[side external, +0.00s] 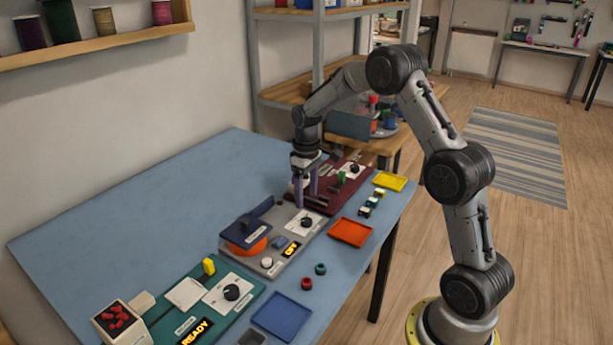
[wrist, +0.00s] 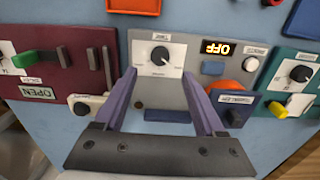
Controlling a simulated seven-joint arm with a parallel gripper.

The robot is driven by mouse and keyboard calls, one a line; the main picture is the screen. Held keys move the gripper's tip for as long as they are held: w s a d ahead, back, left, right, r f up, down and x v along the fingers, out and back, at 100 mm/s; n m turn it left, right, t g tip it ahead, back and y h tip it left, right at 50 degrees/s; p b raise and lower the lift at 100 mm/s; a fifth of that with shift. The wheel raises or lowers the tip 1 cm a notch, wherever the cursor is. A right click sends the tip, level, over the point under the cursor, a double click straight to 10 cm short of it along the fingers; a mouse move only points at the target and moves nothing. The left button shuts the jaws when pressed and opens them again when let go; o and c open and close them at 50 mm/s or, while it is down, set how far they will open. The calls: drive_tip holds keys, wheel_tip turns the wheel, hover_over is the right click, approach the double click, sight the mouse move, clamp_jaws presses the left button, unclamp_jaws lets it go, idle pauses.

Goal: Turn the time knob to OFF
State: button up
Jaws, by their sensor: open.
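The grey panel (side external: 268,268) in the middle of the table has a dark round knob (side external: 306,223) on a white dial plate. In the wrist view the knob (wrist: 160,55) shows just beyond the fingertips, roughly centred between them. The dial lettering is too small to read. A display (wrist: 219,48) on the same panel appears upside down and reads OFF; it also glows in the side view (side external: 292,250). My gripper (side external: 306,199) points down above the panel's far end, its two purple fingers apart and empty. In the wrist view the gripper (wrist: 159,74) is not touching the knob.
A maroon panel (side external: 330,170) with a green handle lies behind, and a teal panel (side external: 205,335) with another knob (side external: 231,292) lies in front. A dark blue lid over an orange dome (side external: 250,246) stands on the grey panel. Orange (side external: 350,232) and blue (side external: 281,317) trays sit along the right edge.

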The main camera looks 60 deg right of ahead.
wheel_tip(320, 180, up, 6)
drive_tip(key=shift+r, duration=0.15)
idle(0.4)
wheel_tip(320, 180, up, 7)
idle(0.5)
